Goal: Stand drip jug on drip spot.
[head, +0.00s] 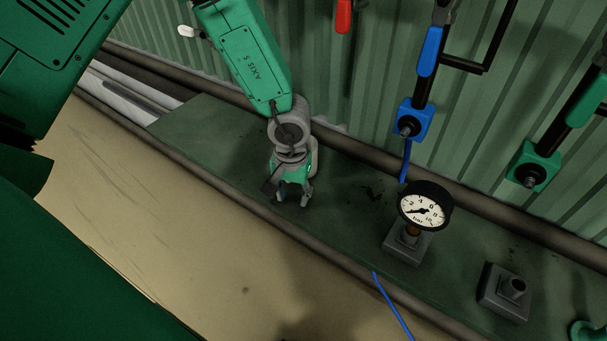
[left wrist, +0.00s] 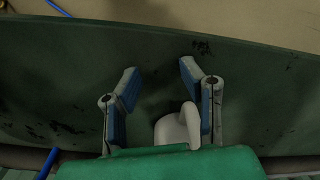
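My left gripper (head: 290,203) points down just above the dark green bench top. In the left wrist view its two blue-padded fingers (left wrist: 156,72) stand apart with bare bench between their tips. A pale grey rounded thing with a curved top (left wrist: 178,128), probably the drip jug, shows beside the right-hand finger, partly hidden by the green gripper body. In the head view only a pale edge (head: 314,158) shows behind the gripper. Dark stains (head: 372,193) mark the bench below the blue valve; I cannot tell whether these are the drip spot. My right gripper is not in view.
A pressure gauge (head: 424,206) on a grey block and a grey block with a pipe stub (head: 505,290) stand to the right. A blue valve (head: 412,120) and a green valve (head: 533,166) are above. A thin blue line (head: 393,305) crosses the front edge.

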